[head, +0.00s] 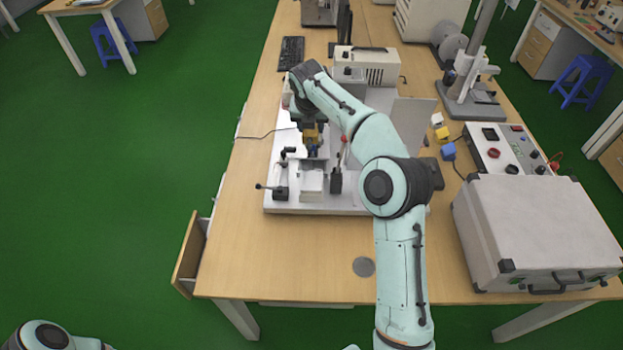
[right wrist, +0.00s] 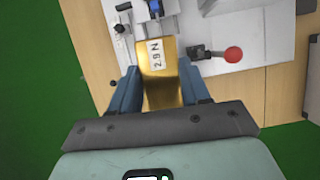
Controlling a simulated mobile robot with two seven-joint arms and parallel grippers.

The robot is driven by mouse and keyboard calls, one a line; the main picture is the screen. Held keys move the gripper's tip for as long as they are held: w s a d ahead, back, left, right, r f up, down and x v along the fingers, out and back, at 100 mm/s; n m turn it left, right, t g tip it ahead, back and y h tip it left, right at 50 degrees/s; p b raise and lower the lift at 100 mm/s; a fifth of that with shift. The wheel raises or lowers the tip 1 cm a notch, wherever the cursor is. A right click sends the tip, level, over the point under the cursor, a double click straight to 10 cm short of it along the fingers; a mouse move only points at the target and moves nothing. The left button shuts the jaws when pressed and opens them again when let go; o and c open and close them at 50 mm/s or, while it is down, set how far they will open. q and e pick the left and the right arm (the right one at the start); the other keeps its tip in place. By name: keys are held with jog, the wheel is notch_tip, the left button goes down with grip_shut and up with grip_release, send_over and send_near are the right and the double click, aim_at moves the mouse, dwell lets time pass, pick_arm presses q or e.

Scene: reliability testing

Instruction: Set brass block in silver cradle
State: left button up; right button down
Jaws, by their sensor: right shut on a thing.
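The brass block (right wrist: 160,82), with a white label reading "2.9 N", sits between the blue fingers of my right gripper (right wrist: 158,92), which is shut on it. In the head view the block (head: 311,136) shows small below my right gripper (head: 312,143), above the white test fixture (head: 345,208). A silver metal part (right wrist: 167,27), which looks like the cradle, lies just past the block's far end in the right wrist view. I cannot tell whether they touch. My left gripper is not in view; only part of my left arm shows at bottom left.
A red-knobbed lever (right wrist: 233,54) stands right of the block. A black-handled clamp (head: 280,190) is on the fixture's left. A large grey case (head: 535,225) and a control box (head: 505,148) stand to the right. The front left tabletop is clear.

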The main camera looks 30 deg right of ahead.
jog(key=shift+w+d+r, duration=0.1)
jog(key=shift+r, duration=0.05)
jog(key=shift+n, duration=0.3)
notch_tip(320, 180, down, 15)
jog(key=shift+f, duration=0.1)
jog(key=shift+f+b, duration=0.35)
jog(key=shift+f, duration=1.95)
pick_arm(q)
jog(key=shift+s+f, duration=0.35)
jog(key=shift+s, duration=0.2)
pick_arm(e)
jog(key=shift+r, duration=0.1)
